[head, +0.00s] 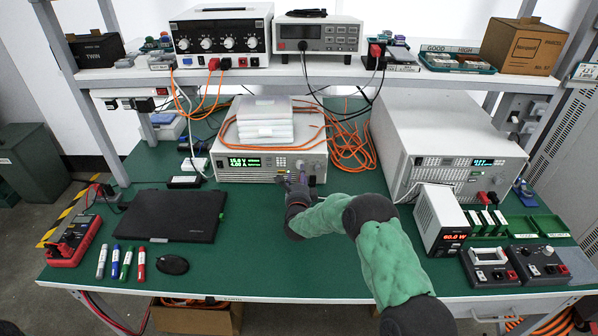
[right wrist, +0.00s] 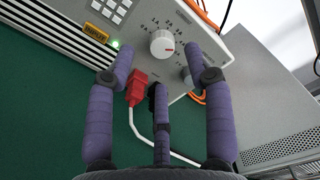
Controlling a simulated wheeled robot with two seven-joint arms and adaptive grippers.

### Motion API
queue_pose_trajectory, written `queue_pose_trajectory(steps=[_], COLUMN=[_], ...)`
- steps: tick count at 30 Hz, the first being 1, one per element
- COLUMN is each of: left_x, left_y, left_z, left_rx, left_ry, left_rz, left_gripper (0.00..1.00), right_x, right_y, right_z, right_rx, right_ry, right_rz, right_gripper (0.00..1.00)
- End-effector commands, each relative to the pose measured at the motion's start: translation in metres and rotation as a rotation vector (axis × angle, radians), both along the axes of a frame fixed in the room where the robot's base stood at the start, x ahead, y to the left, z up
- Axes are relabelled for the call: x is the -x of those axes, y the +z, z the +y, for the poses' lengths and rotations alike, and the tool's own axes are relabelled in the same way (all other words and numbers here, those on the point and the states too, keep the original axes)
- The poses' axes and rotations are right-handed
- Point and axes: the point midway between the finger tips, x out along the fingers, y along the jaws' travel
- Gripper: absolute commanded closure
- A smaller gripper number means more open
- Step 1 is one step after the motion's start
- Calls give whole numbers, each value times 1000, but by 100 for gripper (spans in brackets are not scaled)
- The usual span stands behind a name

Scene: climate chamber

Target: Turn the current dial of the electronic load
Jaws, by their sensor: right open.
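The electronic load (head: 235,174) is the light grey unit with a lit green display at the middle of the bench. Its round white dial with a pale pointer line (right wrist: 162,42) shows in the right wrist view, with a scale marked in A around it. My right gripper (head: 297,186) is in front of the panel's right part and hides the dial in the head view. In the right wrist view its purple fingers (right wrist: 160,56) are spread, one on each side of the dial and a third below. I see no clear contact with the dial. My left gripper is out of view.
A red plug (right wrist: 135,88) with a white cable is close by the left finger. A black laptop (head: 165,215) is at left.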

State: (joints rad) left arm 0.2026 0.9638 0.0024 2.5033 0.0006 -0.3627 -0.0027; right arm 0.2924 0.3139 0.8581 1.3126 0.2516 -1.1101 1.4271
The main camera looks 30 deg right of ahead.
Motion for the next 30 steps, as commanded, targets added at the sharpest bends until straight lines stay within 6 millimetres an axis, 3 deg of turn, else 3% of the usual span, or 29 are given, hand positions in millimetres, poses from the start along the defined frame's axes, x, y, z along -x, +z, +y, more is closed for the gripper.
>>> queue_pose_trajectory(steps=[6,12,30], left_x=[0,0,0], left_y=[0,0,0], left_z=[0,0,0], left_rx=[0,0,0], left_ry=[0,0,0], left_rz=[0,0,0], left_gripper=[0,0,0], right_x=[37,59,67], right_y=[0,0,0], right_z=[24,37,42], right_rx=[-1,-2,-2], right_ry=[3,3,2], right_rz=[2,1,1], right_gripper=[47,47,47])
